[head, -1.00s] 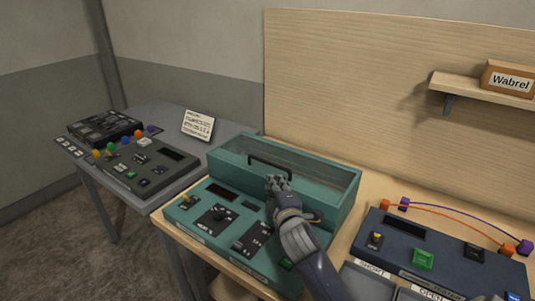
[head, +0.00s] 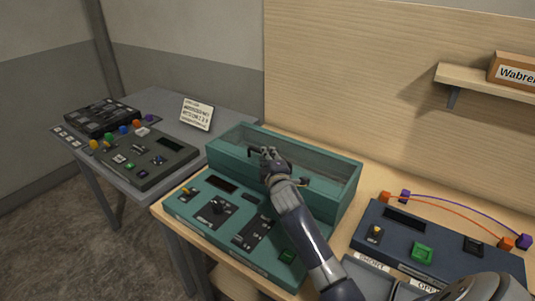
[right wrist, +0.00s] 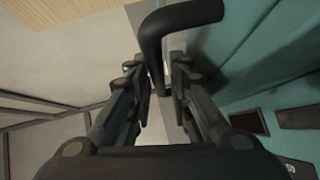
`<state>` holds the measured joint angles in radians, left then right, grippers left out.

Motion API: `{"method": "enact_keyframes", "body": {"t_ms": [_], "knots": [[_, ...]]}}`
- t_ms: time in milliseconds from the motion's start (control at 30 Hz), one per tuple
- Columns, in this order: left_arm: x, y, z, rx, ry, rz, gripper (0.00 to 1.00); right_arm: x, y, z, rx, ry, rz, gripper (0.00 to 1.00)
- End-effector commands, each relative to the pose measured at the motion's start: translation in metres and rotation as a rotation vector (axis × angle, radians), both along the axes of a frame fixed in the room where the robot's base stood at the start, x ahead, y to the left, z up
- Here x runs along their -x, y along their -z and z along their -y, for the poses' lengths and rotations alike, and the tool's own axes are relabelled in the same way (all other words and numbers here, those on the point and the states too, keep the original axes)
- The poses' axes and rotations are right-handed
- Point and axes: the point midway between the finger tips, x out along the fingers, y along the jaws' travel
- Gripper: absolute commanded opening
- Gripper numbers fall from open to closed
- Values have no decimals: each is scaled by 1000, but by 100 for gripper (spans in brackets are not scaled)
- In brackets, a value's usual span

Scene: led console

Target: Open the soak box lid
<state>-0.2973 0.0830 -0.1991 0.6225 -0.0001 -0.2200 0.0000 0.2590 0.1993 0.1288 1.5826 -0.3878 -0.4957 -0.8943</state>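The soak box is the teal console (head: 340,207) in the middle of the head view, on the wooden table. Its clear lid (head: 318,165) lies down flat over the rear compartment. A black handle (head: 306,181) is on the lid; its middle is hidden by my right gripper (head: 270,158). In the right wrist view, the black handle (right wrist: 180,20) passes between the two fingers of the right gripper (right wrist: 162,78). The fingers are close together, one on each side of the bar. My left gripper is not in view.
A dark blue console (head: 440,250) with orange and purple cables stands on the right. A dark grey console (head: 150,163) and a sign card (head: 197,114) are on the grey table at left. A shelf (head: 480,83) with a box (head: 515,70) is on the wooden back panel.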

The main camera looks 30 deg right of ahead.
Motion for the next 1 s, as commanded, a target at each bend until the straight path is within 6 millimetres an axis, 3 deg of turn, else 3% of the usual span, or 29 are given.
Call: {"method": "enact_keyframes", "body": {"t_ms": [167,533,600,633,1000], "knots": [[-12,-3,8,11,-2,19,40,-10,1,4,-1,0,0,19],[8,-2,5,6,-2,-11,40,-13,2,5,0,-1,0,19],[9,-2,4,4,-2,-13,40,-13,2,5,0,-1,0,3],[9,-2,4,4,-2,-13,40,-13,2,5,0,-1,0,0],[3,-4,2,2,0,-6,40,-19,-2,5,-12,0,-5,0]]}}
